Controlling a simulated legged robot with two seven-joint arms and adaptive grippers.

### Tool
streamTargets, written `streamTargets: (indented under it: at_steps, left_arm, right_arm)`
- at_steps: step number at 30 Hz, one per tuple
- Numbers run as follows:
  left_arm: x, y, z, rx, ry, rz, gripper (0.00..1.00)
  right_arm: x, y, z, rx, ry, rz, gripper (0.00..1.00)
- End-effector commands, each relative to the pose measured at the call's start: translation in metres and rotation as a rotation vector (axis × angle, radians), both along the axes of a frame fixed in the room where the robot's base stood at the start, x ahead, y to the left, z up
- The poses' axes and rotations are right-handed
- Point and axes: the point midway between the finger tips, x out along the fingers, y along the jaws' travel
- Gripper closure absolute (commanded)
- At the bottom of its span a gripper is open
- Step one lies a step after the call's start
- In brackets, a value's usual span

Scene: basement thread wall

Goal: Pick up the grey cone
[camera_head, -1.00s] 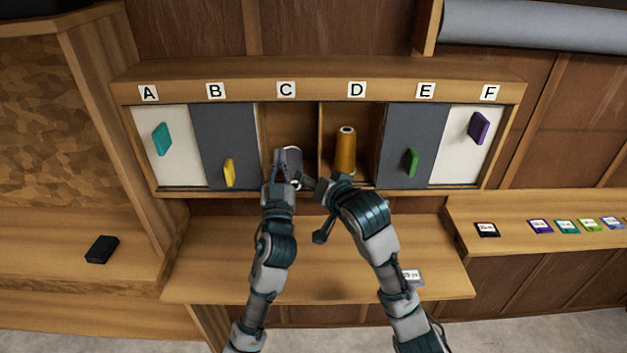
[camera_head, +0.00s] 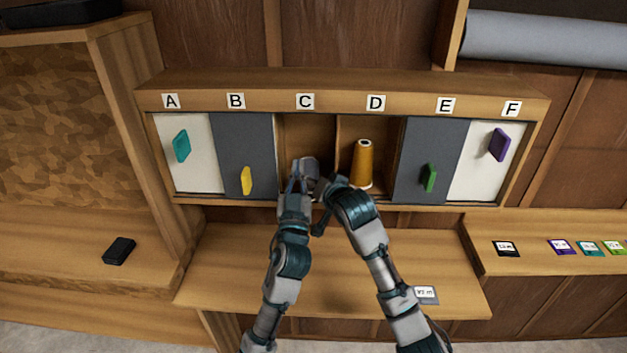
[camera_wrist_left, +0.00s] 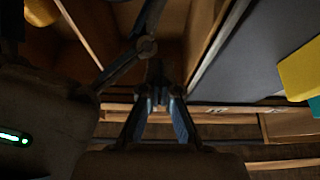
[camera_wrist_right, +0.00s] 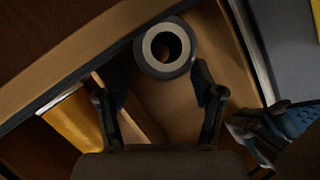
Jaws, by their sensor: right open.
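The grey cone (camera_head: 309,167) stands in open compartment C, partly hidden behind my grippers. In the right wrist view its ringed top (camera_wrist_right: 150,62) lies just ahead of and between the tips of my right gripper (camera_wrist_right: 161,85). That gripper is open and empty, and reaches into compartment C from the right. It is partly hidden behind its own wrist in the head view (camera_head: 322,184). My left gripper (camera_head: 297,180) is at the lower front of compartment C, beside the cone. In the left wrist view its fingers (camera_wrist_left: 158,88) converge and look shut, with nothing seen between them.
An orange cone (camera_head: 361,164) stands in open compartment D on the right. Sliding panels with handles cover A, B, E and F; the yellow handle (camera_head: 246,180) is close left. The divider (camera_head: 337,140) stands between C and D. A shelf (camera_head: 225,265) lies below.

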Motion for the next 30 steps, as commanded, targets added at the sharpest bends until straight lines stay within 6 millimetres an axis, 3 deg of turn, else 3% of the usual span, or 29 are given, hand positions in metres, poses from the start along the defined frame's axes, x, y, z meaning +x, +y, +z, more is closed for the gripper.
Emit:
streamTargets:
  at_steps: [6,18,25,30]
  left_arm:
    - [0.000,0.000,0.000,0.000,0.000,0.000,1.00]
    - [0.000,0.000,0.000,0.000,0.000,0.000,1.00]
    - [0.000,0.000,0.000,0.000,0.000,0.000,1.00]
    - [0.000,0.000,0.006,-0.001,-0.001,0.000,1.00]
  right_arm:
    - [0.020,0.010,-0.007,0.000,0.001,0.000,0.33]
    - [0.025,0.012,-0.010,0.000,0.000,0.000,0.33]
    - [0.025,0.011,-0.010,0.000,0.001,0.000,0.86]
    - [0.025,0.011,-0.010,-0.001,0.001,0.000,0.86]
